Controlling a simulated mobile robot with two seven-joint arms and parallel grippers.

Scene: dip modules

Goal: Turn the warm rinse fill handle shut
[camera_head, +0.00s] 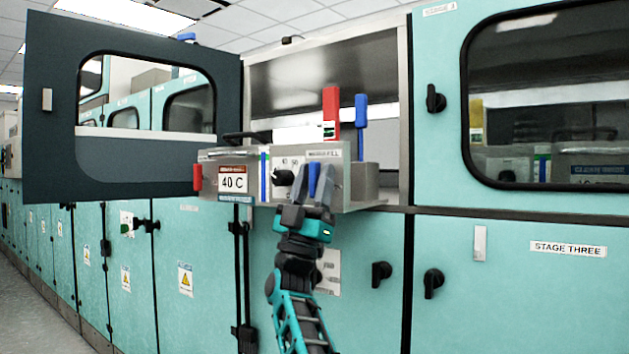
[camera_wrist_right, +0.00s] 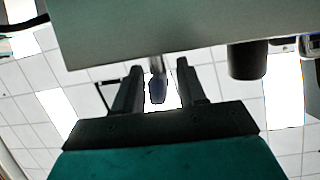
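The fill handle is a blue lever (camera_head: 313,178) on the front of the grey module (camera_head: 349,190), below a small label that seems to read warm fill. My right gripper (camera_head: 315,172) is at the front of the module with one finger on each side of the lever. In the right wrist view, the dark blue lever tip (camera_wrist_right: 157,90) hangs between the fingers of the right gripper (camera_wrist_right: 160,80). Gaps show on both sides, so the gripper is open around it and not clamped. The lever's base is partly hidden by the fingers. My left gripper is not in view.
A black knob (camera_head: 283,177) and a 40 C display (camera_head: 233,182) sit left of the lever. Red (camera_head: 331,108) and blue (camera_head: 361,112) upright handles stand above the module. An open dark door (camera_head: 50,130) swings out at left; closed teal cabinets (camera_head: 510,310) lie at right.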

